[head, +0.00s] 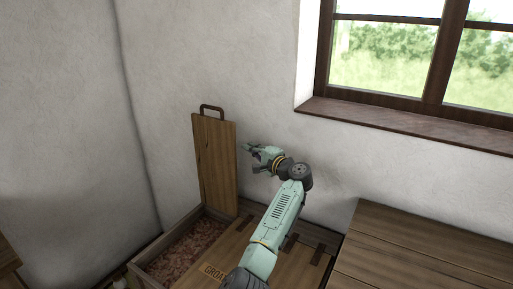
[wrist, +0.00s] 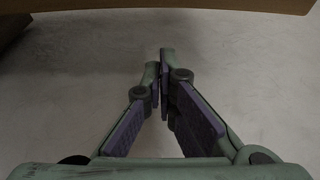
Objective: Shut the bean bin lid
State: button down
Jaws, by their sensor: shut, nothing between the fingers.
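The bean bin (head: 140,268) is the open left compartment of a wooden chest, with reddish-brown beans (head: 185,252) inside. Its plank lid (head: 214,165) stands upright at the back by the wall, with a dark handle (head: 211,108) on its top edge. My gripper (head: 246,148) is just right of the lid's right edge, in its upper half, with fingers pointing left. I cannot tell whether it touches the lid. In the wrist view my gripper (wrist: 160,62) is shut and empty, facing the plain wall.
A closed lid (head: 222,257) with partly hidden lettering, "GROA", lies right of the open bin, under my arm. A wooden plank surface (head: 430,250) is at the right. A brown wooden edge (wrist: 170,5) crosses the top of the wrist view. A window (head: 400,60) is above.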

jog(key=shift+s+a+p, duration=0.35)
jog(key=shift+s+a, duration=0.1)
jog(key=shift+s, duration=0.15)
jog(key=shift+s+a+p, duration=0.3)
jog(key=shift+s+a, duration=0.1)
jog(key=shift+s, duration=0.2)
